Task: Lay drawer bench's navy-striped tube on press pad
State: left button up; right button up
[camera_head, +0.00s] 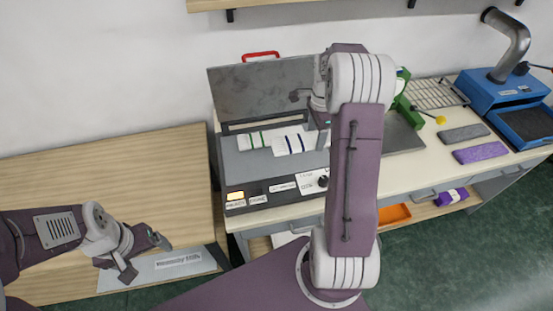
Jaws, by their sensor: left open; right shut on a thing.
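The navy-striped tube (288,144), white with dark blue bands, is over the grey press pad (240,168) of the press with its lid (262,88) raised. I cannot tell whether it rests on the pad or hangs just above it. My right gripper (321,122) is shut on the navy-striped tube's right end, partly hidden behind my own arm.
The press front has a lit button (235,196) and a black knob (323,181). Grey (464,133) and purple (480,152) pads lie on the right worktop, near a blue machine (520,115) with a duct. An orange bin (394,215) sits below.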

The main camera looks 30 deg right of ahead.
jog(key=p, duration=0.1)
send_over(282, 160)
notch_tip(282, 160, down, 6)
jog(key=shift+a+f, duration=0.1)
jog(key=shift+f, duration=0.05)
notch_tip(282, 160, down, 4)
jog(key=shift+s+r+p, duration=0.1)
jog(key=shift+r+p, duration=0.1)
jog(key=shift+p, duration=0.4)
jog(key=shift+f, duration=0.25)
jog(key=o, duration=1.3)
jog(key=shift+f, duration=0.1)
